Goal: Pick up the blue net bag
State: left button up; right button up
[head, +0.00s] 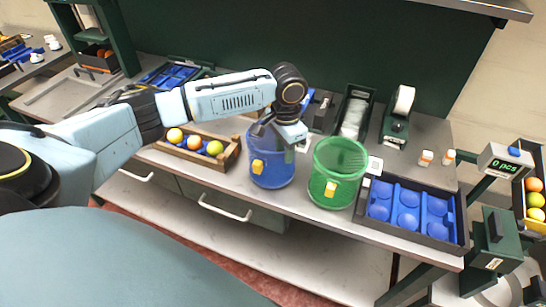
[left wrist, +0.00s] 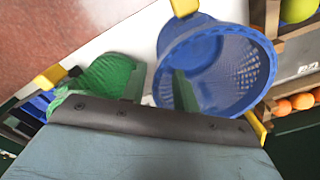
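The blue net bag (head: 272,170) stands upright at the table's front edge, with a yellow tag on its front. In the left wrist view the blue net bag (left wrist: 235,65) shows its round open mouth. My left gripper (head: 285,140) is above the bag's rim. In the left wrist view my left gripper (left wrist: 160,88) is open, one finger inside the bag's mouth and the other outside, towards the green bag. The near rim lies between the fingers; I cannot tell whether they touch it. My right gripper is not in view.
A green net bag (head: 338,175) stands close to the right. A wooden tray of fruit (head: 228,158) is to the left. A black box with blue cups (head: 455,240) is at the right. A label dispenser (head: 396,125) stands behind.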

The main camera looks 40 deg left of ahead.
pick_arm(q)
notch_tip(320, 180, down, 4)
jog(key=shift+d+f, duration=0.1)
jog(key=shift+d, duration=0.05)
grip_shut()
dwell(0.3)
